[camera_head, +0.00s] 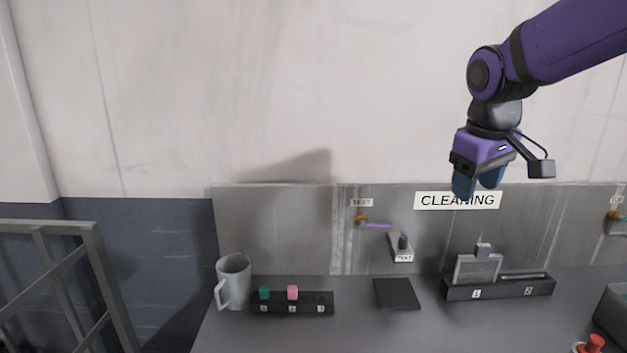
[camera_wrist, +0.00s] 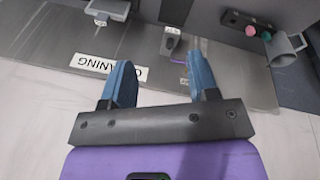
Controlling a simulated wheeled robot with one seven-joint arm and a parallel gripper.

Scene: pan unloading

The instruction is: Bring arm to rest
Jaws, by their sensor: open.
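My gripper (camera_head: 477,186) is raised in front of the back panel, its blue fingers pointing down over the CLEANING sign (camera_head: 457,200). In the wrist view my gripper (camera_wrist: 162,84) shows its two blue fingers spread apart with nothing between them. It is open and empty, well above the counter (camera_head: 350,325) and touching nothing that I can see.
A grey mug (camera_head: 233,281) stands at the left beside a black holder (camera_head: 291,309) with a green and a pink block. A dark square pad (camera_head: 397,293) lies mid-counter. A two-slot rack (camera_head: 515,289) holds a grey plate-like piece (camera_head: 477,268). A metal railing (camera_head: 50,270) is far left.

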